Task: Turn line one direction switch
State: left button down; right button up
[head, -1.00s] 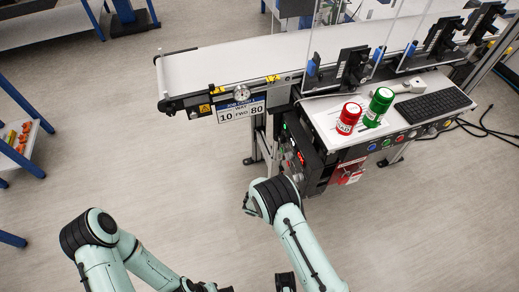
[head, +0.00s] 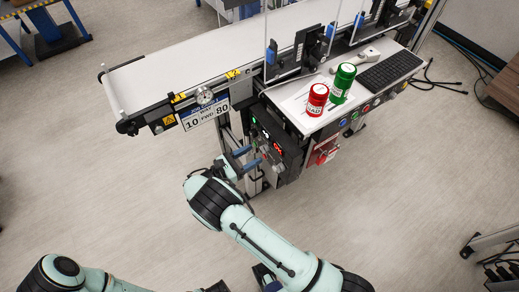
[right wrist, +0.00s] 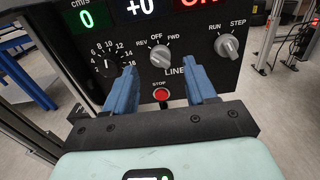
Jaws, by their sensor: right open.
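The direction switch (right wrist: 160,57), a grey knob marked REV, OFF and FWD, sits on the black control panel (right wrist: 190,62) above the word LINE. I cannot tell surely which mark it points to. My right gripper (right wrist: 162,91) is open and empty, with its two blue fingers toward the panel. The switch shows between and above the fingertips, apparently untouched. In the head view my right gripper (head: 243,160) is at the front of the control box (head: 277,148). My left gripper is at most partly in view at the bottom edge, its jaws unclear.
A red stop button (right wrist: 160,94) lies low between the fingers. A numbered dial (right wrist: 108,65) is left of the switch and a RUN/STEP knob (right wrist: 227,46) right. The conveyor (head: 200,62) stands behind; red (head: 317,99) and green (head: 343,83) cylinders stand on the desk.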

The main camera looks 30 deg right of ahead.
aim_at(264, 149)
pick_arm(q)
jog(key=shift+r, duration=0.2)
pick_arm(e)
jog(key=shift+w+d, duration=0.2)
jog(key=shift+d, duration=1.95)
jog(key=c, duration=1)
jog(key=shift+c, duration=0.2)
